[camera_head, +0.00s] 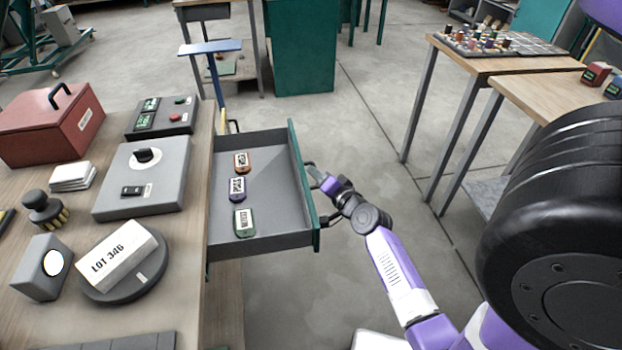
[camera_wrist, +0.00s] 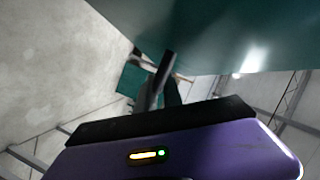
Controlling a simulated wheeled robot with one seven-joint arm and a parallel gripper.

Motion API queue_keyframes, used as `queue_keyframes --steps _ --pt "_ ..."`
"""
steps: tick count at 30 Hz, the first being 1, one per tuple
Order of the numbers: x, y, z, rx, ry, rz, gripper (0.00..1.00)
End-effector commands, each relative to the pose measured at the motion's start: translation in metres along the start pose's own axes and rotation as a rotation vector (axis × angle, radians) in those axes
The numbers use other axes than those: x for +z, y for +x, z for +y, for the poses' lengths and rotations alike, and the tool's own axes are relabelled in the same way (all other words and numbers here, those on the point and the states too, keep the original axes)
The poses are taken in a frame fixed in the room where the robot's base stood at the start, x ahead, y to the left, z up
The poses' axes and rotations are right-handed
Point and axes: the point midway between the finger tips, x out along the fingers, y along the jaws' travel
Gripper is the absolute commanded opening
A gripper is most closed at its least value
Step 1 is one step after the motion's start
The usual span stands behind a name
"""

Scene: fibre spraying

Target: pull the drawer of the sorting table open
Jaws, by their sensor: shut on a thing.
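The drawer (camera_head: 270,185) of the sorting table (camera_head: 205,160) stands well out from the table's side. Its front panel (camera_head: 303,185) is green, and inside lie an orange, a purple and a green labelled piece. My gripper (camera_head: 322,183) is at the outer side of the front panel, shut on the drawer's dark handle (camera_head: 326,219). In the wrist view the green panel (camera_wrist: 225,30) fills the top, and a dark bar, the handle (camera_wrist: 166,68), runs between my fingers. The exact finger contact is partly hidden.
On the table top are a red box (camera_head: 52,125), a grey unit with a knob (camera_head: 145,178) and a white LOT 346 block (camera_head: 117,262). Other tables (camera_head: 480,62) stand at the right. Bare floor (camera_head: 340,120) lies behind the drawer.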

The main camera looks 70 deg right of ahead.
Motion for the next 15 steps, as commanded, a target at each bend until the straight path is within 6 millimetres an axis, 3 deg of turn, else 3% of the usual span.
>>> queue_keyframes --steps 8,9,11,15 --pt "0.0016 -0.0003 0.0014 0.003 0.000 -0.005 0.00" --pt "0.0017 -0.0002 0.0014 0.003 0.000 -0.004 0.17" --pt "0.0015 -0.0002 0.0012 0.002 0.000 -0.004 0.28" --pt "0.0011 0.0000 0.0007 0.002 0.000 -0.003 0.32"
